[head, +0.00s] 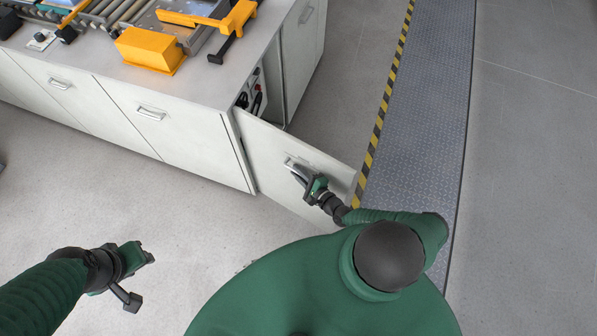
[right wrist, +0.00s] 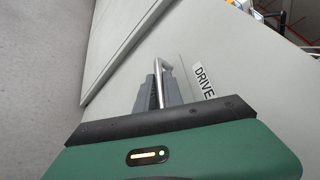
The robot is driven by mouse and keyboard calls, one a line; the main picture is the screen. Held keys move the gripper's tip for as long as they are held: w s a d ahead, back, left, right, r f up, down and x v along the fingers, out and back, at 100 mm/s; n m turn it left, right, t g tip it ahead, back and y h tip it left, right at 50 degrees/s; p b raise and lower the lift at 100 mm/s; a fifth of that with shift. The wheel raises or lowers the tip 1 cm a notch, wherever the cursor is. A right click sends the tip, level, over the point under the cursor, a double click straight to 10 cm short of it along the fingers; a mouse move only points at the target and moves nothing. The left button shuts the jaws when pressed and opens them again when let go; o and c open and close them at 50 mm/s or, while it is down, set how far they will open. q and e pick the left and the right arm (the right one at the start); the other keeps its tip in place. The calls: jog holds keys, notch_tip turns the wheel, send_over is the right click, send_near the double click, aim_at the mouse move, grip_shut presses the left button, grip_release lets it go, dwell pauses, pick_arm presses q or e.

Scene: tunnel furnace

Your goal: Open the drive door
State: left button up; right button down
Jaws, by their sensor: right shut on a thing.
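The drive door (head: 283,156) is a light grey panel that stands swung out from the right end of the machine cabinet. In the right wrist view the door (right wrist: 240,75) carries a label reading "DRIVE" (right wrist: 204,80). My right gripper (head: 297,172) is shut on the door's metal handle (head: 289,162); the handle (right wrist: 160,67) also shows between the fingers in the right wrist view. My left gripper (head: 142,277) is open and empty above the floor at lower left, away from the cabinet.
Behind the door, part of the cabinet's dark inside (head: 252,92) shows. Other closed cabinet doors (head: 140,118) are to the left. Orange parts and rollers (head: 150,50) sit on top. A yellow-black striped edge (head: 378,125) and metal walkway (head: 425,90) lie to the right. The floor in front is clear.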

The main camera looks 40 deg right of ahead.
jog(key=c, duration=1.8)
grip_release()
jog(key=shift+c, duration=0.2)
jog(key=shift+o, duration=0.5)
jog(key=shift+w+f, duration=0.1)
jog(key=v, duration=1.6)
jog(key=shift+s, duration=0.4)
